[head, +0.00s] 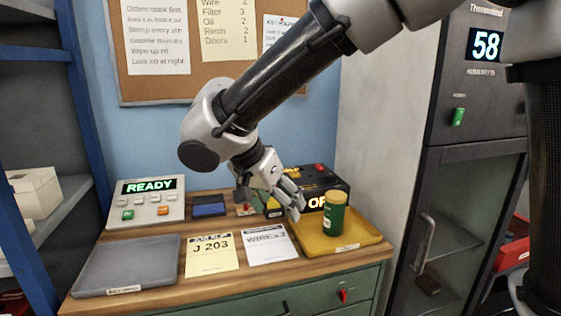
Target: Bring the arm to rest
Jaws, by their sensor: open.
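My gripper (290,203) is open and hangs over the back of the wooden bench (204,226), at the end of my bent arm. Its fingers point down and to the right, and nothing shows between them. A green container (334,218) with a tan lid stands upright on the yellow tray (362,241), just right of the fingers. A small gap shows between them in the picture, but the true distance is hard to judge. A black box (337,191) with a lit display stands behind, partly hidden by the gripper and the container.
A grey tray (125,265) lies empty at the left. A control panel (148,203) reads READY, with a blue item (209,206) beside it. Two sheets, a yellow one (212,255) and a white one (264,244), lie in front. A grey cabinet (465,185) showing 58 stands right.

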